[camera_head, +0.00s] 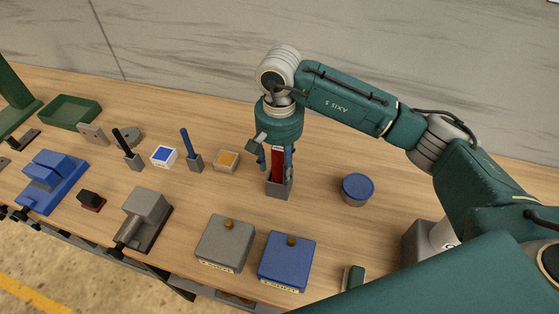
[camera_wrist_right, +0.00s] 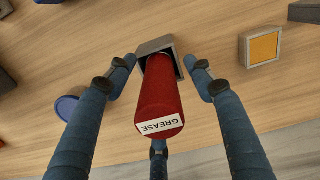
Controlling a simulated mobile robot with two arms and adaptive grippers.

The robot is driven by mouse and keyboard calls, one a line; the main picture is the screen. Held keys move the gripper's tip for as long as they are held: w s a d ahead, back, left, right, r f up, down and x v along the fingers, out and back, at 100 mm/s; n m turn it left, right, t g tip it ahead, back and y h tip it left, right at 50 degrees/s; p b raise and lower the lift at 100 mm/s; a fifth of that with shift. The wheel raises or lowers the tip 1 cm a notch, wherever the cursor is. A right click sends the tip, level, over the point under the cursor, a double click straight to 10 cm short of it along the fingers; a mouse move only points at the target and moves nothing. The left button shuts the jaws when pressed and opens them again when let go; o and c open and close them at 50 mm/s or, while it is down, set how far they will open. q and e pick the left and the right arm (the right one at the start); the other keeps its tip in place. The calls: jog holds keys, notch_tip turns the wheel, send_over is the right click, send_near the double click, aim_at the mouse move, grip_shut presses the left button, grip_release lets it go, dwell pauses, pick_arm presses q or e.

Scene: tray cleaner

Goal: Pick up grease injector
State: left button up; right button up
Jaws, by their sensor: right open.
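The grease injector (camera_head: 278,163) is a red cylinder standing in a small grey holder (camera_head: 278,188) on the wooden table. In the right wrist view the red injector (camera_wrist_right: 160,93) shows its end with a white GREASE label, and the grey holder (camera_wrist_right: 172,47) is behind it. My right gripper (camera_head: 273,158) is directly over the injector, pointing down. In the wrist view its blue fingers (camera_wrist_right: 160,80) are spread around the injector, with visible gaps at both sides. My left gripper is not in view.
A blue round container (camera_head: 357,188) stands right of the holder. A yellow-topped block (camera_head: 227,161) and a holder with a blue-handled tool (camera_head: 193,160) stand to the left. Grey (camera_head: 225,243) and blue (camera_head: 286,262) boxes with knobs stand in front. Bare table lies between them.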

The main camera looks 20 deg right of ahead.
jog(key=shift+s+f, duration=0.1)
jog(key=shift+f, duration=0.3)
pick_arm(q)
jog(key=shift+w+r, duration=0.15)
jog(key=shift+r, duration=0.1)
pick_arm(e)
jog(key=shift+f, duration=0.25)
jog(key=c, duration=1.3)
jog(key=shift+o, duration=0.2)
jog(key=shift+r, duration=0.1)
